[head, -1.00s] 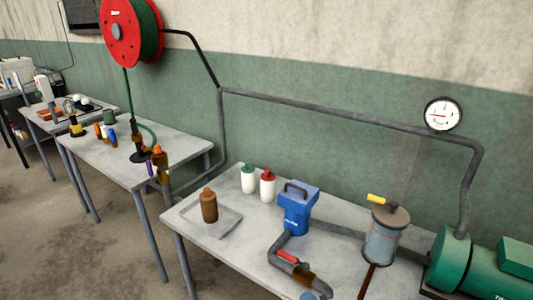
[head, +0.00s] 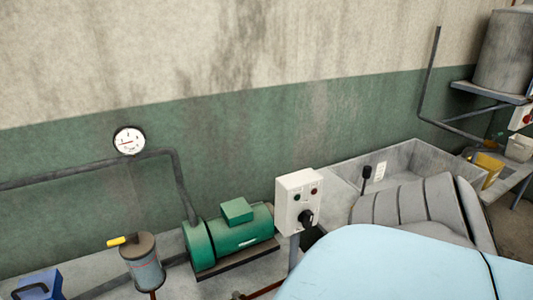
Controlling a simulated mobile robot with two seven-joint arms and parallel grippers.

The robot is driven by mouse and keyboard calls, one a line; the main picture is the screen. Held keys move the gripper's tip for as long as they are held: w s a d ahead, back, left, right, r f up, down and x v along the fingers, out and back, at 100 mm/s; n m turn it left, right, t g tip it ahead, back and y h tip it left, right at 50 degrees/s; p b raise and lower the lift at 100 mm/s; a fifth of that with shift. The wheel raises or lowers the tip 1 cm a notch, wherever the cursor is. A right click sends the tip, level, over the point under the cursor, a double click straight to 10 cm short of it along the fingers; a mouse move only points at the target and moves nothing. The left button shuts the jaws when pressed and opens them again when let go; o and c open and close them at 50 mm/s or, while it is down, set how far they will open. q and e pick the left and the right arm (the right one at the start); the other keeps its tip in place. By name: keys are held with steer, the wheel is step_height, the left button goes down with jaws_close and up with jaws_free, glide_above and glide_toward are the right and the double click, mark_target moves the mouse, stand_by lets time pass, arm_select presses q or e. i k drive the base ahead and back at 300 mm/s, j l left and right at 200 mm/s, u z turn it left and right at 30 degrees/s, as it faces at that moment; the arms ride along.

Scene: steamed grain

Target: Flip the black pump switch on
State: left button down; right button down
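The black pump switch (head: 306,217) is a dark knob low on the front of a white control box (head: 297,198). The box stands on a grey post just right of the green pump (head: 235,232), in front of the green wall band. A small green button and a red button sit above the knob. The knob's exact setting is too small to tell. Neither of my grippers shows in the head view, and nothing is seen touching the switch.
A grey pipe runs from the pump to the left, below a round gauge (head: 129,140). A grey canister (head: 143,263) with a yellow handle stands left of the pump. A concrete sink (head: 431,160) is at right. My own arm covers much of the lower right.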

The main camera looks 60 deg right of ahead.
mark_target(305, 217)
steer(key=z, duration=2.3)
